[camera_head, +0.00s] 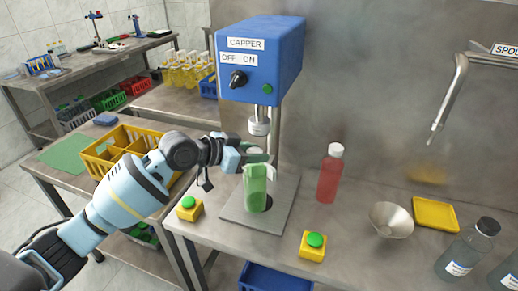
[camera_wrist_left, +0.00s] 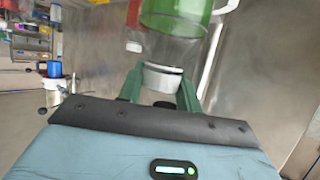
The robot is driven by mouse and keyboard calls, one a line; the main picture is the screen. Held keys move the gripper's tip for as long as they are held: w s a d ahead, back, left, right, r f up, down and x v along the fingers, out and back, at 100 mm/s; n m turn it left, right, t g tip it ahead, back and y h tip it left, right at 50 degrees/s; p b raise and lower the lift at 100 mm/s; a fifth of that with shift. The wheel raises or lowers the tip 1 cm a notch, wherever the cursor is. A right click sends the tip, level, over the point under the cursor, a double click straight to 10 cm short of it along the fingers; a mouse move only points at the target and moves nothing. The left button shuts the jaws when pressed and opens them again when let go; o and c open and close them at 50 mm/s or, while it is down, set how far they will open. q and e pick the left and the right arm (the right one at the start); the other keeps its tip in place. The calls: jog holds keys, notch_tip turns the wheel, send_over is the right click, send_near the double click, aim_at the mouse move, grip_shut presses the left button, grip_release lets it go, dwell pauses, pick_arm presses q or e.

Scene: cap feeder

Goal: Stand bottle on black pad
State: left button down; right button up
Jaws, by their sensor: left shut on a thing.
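The bottle (camera_head: 256,190), with green contents, is upright under the blue capper (camera_head: 260,60). My left gripper (camera_head: 255,160) is shut on its upper part. In the left wrist view the bottle's green part (camera_wrist_left: 178,14) shows beyond the green fingers (camera_wrist_left: 160,90), with its pale neck between them. The black pad (camera_head: 268,208) shows as a dark edge on the capper's metal plate, mostly hidden by the bottle. I cannot tell whether the bottle's base touches the pad. My right gripper is not in view.
A red bottle with a white cap (camera_head: 330,173) stands right of the plate. Yellow boxes with green buttons (camera_head: 189,208) (camera_head: 313,246) flank the plate's front. A metal funnel (camera_head: 390,220), a yellow tray (camera_head: 435,215) and dark-capped bottles (camera_head: 468,250) are at right. The capper head (camera_head: 260,127) hangs above.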

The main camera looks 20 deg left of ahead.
pick_arm(q)
jog(key=shift+w+f, duration=0.3)
jog(key=shift+w, duration=0.7)
jog(key=shift+w+f, duration=0.3)
jog(key=shift+w, duration=0.65)
jog(key=shift+f, duration=0.1)
jog(key=shift+f, duration=0.1)
jog(key=c, duration=1)
grip_release()
jog(key=shift+o, duration=0.2)
jog(key=shift+s+a+r, duration=0.1)
jog(key=shift+s+r, duration=0.1)
jog(key=v, duration=1.1)
jog(key=shift+s, duration=0.25)
